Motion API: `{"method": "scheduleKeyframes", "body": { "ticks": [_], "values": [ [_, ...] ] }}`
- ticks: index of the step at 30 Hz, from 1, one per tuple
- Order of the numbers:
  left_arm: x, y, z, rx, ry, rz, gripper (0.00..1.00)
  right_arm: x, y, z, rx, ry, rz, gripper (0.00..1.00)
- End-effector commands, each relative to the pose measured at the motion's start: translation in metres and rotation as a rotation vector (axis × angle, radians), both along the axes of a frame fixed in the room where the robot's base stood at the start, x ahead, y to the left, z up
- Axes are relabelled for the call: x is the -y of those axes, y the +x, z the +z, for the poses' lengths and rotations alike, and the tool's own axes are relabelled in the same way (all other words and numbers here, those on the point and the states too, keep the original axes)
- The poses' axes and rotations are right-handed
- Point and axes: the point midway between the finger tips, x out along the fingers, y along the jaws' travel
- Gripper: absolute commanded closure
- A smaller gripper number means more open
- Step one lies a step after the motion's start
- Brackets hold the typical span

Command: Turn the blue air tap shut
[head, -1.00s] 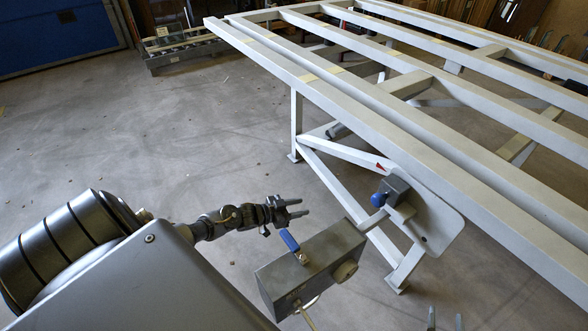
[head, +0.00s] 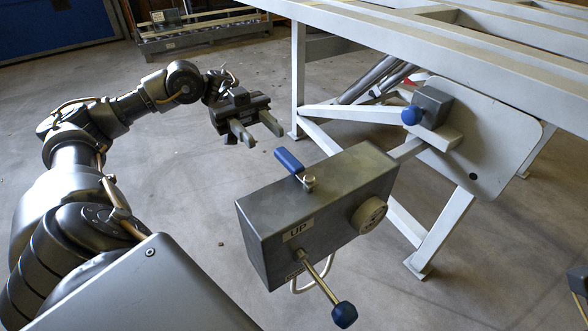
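The blue air tap (head: 289,161) is a flat blue lever on a small brass-coloured fitting on top of a grey control box (head: 300,215). The lever slants from upper left down to the fitting at its right end. My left gripper (head: 264,132) is open and empty, just behind and a little left of the lever. Its two fingers point toward the lever, and I see a small gap between them and it. My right gripper (head: 579,284) is only partly in view at the lower right edge, so its opening is hidden.
A white tilting frame (head: 450,35) with a blue-knobbed block (head: 430,107) stands behind. Grey floor lies open to the left.

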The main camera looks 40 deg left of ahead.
Motion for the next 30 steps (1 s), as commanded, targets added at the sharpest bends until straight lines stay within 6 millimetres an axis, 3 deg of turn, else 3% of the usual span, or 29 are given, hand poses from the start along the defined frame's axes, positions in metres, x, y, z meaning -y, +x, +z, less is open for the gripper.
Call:
{"method": "scheduleKeyframes", "body": {
  "ticks": [5, 18, 24, 30],
  "values": [
    [0.015, -0.004, 0.000, 0.002, -0.001, -0.003, 0.60, 0.000, 0.001, 0.001, -0.005, -0.001, -0.001, 0.45],
    [0.087, -0.026, -0.001, 0.007, -0.004, 0.000, 0.60, -0.006, -0.004, 0.001, 0.031, -0.008, 0.019, 0.45],
    [0.101, -0.029, 0.000, 0.005, -0.004, 0.003, 0.60, -0.009, -0.007, 0.003, 0.046, -0.013, 0.030, 0.45],
    [0.103, -0.030, 0.001, 0.003, -0.003, 0.004, 0.60, -0.009, -0.008, 0.004, 0.048, -0.015, 0.032, 0.45]
  ]
}}
